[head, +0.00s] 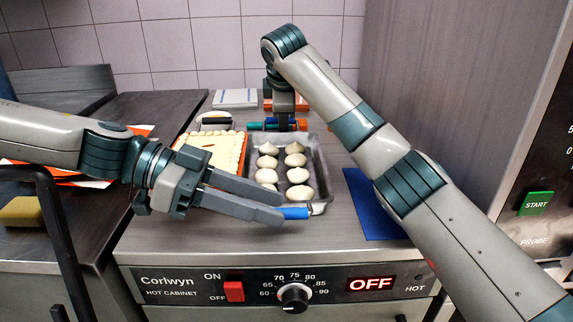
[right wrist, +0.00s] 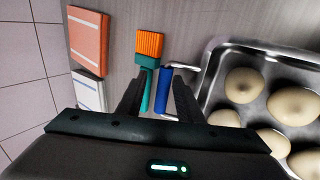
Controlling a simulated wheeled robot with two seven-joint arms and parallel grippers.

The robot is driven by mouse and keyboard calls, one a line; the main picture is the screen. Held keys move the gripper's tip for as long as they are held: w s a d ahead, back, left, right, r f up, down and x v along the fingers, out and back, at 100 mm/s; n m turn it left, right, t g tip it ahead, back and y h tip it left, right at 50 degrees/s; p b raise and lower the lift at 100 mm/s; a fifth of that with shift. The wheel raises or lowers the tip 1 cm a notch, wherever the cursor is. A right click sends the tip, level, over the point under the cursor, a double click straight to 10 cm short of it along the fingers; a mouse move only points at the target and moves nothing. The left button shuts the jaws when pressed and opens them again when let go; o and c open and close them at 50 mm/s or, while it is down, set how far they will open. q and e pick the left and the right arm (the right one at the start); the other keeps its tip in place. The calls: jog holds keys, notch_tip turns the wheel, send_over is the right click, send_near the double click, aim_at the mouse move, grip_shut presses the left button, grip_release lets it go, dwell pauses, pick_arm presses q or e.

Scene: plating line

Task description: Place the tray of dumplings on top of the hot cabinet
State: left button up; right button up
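The metal tray of dumplings (head: 322,172) lies on the top of the hot cabinet (head: 200,237), with several pale dumplings (head: 295,147) in it. It also shows in the right wrist view (right wrist: 212,75). A blue handle (head: 296,213) shows at its front end. My left gripper (head: 282,210) is at this handle, with its fingers apart at the tips. My right gripper (right wrist: 158,95) is at the tray's far end. Its fingers are apart, with a second blue handle (right wrist: 164,88) between them, nearer the right finger. The right arm hides part of the back.
A brush (right wrist: 149,45) with orange bristles lies by the far handle. Folded cloths (right wrist: 88,40) lie at the back. The cabinet's display (head: 371,284) reads OFF.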

pick_arm(q)
jog(key=shift+v, duration=3.7)
pick_arm(e)
jog(key=shift+a+r, duration=0.1)
jog(key=shift+a, duration=0.15)
jog(key=shift+r, duration=0.1)
jog(key=v, duration=1.1)
jog(key=shift+s+r, duration=0.2)
jog(key=shift+r, duration=0.1)
pick_arm(q)
jog(key=shift+r, duration=0.2)
pick_arm(e)
jog(key=shift+r, duration=0.15)
